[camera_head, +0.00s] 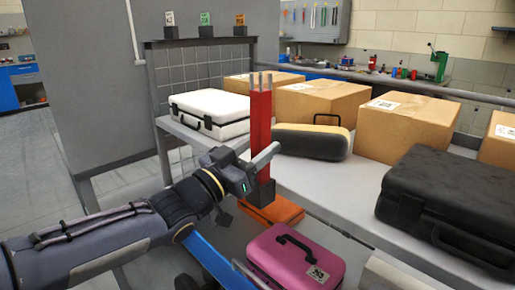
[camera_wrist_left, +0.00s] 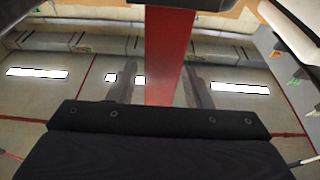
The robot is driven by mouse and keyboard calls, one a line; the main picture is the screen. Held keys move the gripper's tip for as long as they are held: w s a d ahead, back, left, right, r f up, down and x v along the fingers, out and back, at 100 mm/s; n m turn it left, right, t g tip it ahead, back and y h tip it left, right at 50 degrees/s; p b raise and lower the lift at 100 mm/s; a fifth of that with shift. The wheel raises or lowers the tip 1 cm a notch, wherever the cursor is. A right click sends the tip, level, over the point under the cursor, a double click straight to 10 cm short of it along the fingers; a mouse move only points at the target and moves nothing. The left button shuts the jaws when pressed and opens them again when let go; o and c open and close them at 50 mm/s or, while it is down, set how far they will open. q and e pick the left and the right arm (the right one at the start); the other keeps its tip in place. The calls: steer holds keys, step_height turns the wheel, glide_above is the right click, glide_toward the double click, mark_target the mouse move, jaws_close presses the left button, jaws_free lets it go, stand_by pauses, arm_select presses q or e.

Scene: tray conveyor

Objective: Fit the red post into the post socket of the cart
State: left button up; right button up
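The red post (camera_head: 260,130) stands upright in the head view, with a dark foot (camera_head: 263,193) at its lower end, at an orange block (camera_head: 284,212). It also shows as a red bar in the left wrist view (camera_wrist_left: 167,55). My left gripper (camera_head: 264,158) is at the lower half of the post, with one finger crossing in front of it. In the left wrist view its two fingers stand either side of the post, with gaps visible, so it looks open around the post. My right gripper is not in view. I cannot make out the cart's post socket.
A pink case (camera_head: 300,258) lies just below the orange block. A white case (camera_head: 212,108), a black and tan case (camera_head: 310,141), a black suitcase (camera_head: 450,200) and cardboard boxes (camera_head: 405,122) occupy the grey surface behind. A blue strip (camera_head: 212,262) shows under my left arm.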

arm_select(q)
steer(key=shift+o, duration=0.4)
steer(key=shift+f, duration=0.1)
steer(key=v, duration=0.7)
steer(key=shift+s+a, duration=0.2)
steer(key=shift+a, duration=0.1)
